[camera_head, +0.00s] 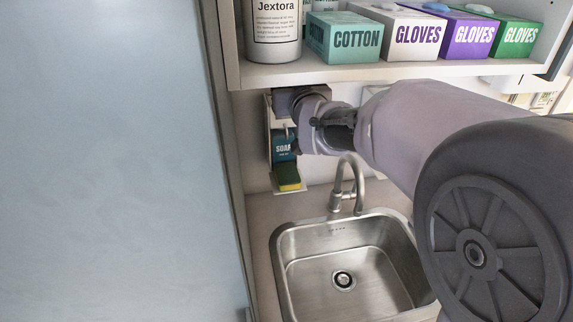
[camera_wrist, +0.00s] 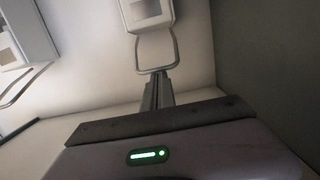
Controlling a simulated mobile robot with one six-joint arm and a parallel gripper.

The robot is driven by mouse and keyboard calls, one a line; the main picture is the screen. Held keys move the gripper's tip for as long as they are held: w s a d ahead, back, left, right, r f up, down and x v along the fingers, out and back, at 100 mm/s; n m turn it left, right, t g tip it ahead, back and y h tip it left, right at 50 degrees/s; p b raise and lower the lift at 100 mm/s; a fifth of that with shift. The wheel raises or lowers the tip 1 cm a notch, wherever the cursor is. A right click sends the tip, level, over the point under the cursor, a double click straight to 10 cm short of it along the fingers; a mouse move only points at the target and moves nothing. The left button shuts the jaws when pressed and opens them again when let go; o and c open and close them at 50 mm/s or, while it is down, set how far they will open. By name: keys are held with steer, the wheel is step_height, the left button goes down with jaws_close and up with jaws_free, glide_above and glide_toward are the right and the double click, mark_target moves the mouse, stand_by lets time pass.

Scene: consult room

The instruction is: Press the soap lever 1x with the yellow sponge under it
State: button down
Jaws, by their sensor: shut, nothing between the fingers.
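The soap dispenser with its blue SOAP label (camera_head: 283,146) hangs on the wall left of the tap. The yellow sponge (camera_head: 287,177), with a green layer, lies under it on a small pale tray. In the wrist view, the wire soap lever (camera_wrist: 156,51) loops out from the pale dispenser body (camera_wrist: 147,14). My gripper (camera_wrist: 158,77) is shut and empty, its tips at the lower bar of the loop; I cannot tell whether they touch. In the head view my wrist covers part of the dispenser and hides the fingertips. The sponge is not visible in the wrist view.
A steel sink (camera_head: 343,280) with a curved tap (camera_head: 347,185) lies below my arm. A shelf (camera_head: 330,73) above holds a bottle (camera_head: 272,30) and several glove boxes. A tall pale panel (camera_head: 110,160) stands at left. A second dispenser (camera_wrist: 25,35) with a wire lever shows at left in the wrist view.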

step_height(320, 180, down, 4)
steer(key=b, duration=0.4)
steer(key=shift+f+b, duration=0.25)
steer(key=shift+b, duration=0.1)
stand_by(0.5)
step_height(320, 180, up, 5)
steer(key=shift+r+p, duration=0.1)
steer(key=shift+p, duration=1.15)
steer(key=f+b+v, duration=0.1)
steer(key=b+v, duration=0.4)
steer(key=v, duration=0.4)
steer(key=shift+s, duration=0.5)
